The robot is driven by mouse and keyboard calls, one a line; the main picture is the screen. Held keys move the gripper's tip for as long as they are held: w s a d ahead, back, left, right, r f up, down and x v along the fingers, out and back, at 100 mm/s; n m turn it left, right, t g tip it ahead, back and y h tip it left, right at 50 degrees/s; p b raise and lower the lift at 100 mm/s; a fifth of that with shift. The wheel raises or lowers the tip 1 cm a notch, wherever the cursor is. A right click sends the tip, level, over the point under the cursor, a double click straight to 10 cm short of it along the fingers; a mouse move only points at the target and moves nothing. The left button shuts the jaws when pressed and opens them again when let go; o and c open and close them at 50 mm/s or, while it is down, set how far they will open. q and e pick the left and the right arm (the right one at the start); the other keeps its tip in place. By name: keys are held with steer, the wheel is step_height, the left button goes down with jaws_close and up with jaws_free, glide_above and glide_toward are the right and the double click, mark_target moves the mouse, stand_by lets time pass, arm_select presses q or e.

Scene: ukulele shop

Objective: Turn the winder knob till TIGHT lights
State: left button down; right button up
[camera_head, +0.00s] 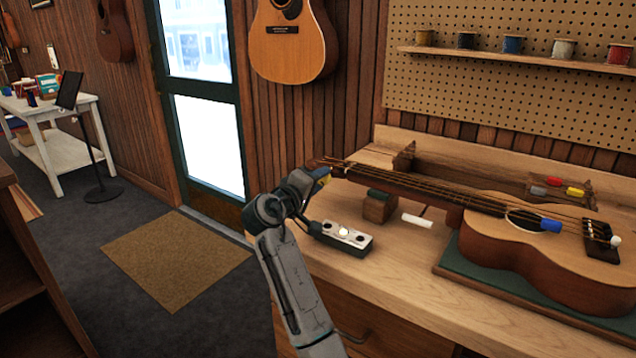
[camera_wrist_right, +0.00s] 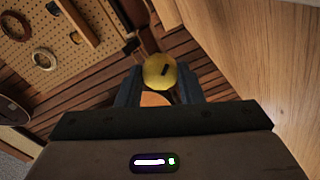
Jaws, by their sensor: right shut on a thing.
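The ukulele (camera_head: 482,249) lies on its back on the workbench, its neck pointing left. My right gripper (camera_head: 322,177) is at its headstock (camera_head: 317,162). In the right wrist view the yellow winder knob (camera_wrist_right: 160,71), round with a dark mark, sits between the fingers of my right gripper (camera_wrist_right: 159,84), which are shut on it. In the head view only a bit of yellow (camera_head: 325,180) shows there. A small light-topped box (camera_head: 347,235) on the bench has a glowing middle lamp and dark spots either side; its lettering is too small to read. My left gripper is out of view.
A green mat (camera_head: 470,270) lies under the ukulele body and a wooden block (camera_head: 378,208) under the neck. A white cylinder (camera_head: 417,221) lies nearby. A rack (camera_head: 560,190) with coloured pieces stands behind. The bench front is clear.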

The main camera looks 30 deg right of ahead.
steer(key=shift+r, duration=0.25)
steer(key=o, duration=0.7)
steer(key=shift+w+f, duration=0.1)
steer(key=shift+f, duration=0.05)
steer(key=shift+s+a+f, duration=0.1)
steer(key=shift+s+a, duration=0.1)
steer(key=shift+a, duration=0.25)
steer(key=b+v, duration=0.1)
steer(key=v, duration=0.7)
steer(key=shift+a, duration=0.2)
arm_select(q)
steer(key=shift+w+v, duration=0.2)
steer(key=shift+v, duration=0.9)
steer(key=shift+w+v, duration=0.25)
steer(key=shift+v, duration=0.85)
arm_select(e)
steer(key=shift+s+a, duration=0.35)
steer(key=shift+a, duration=0.25)
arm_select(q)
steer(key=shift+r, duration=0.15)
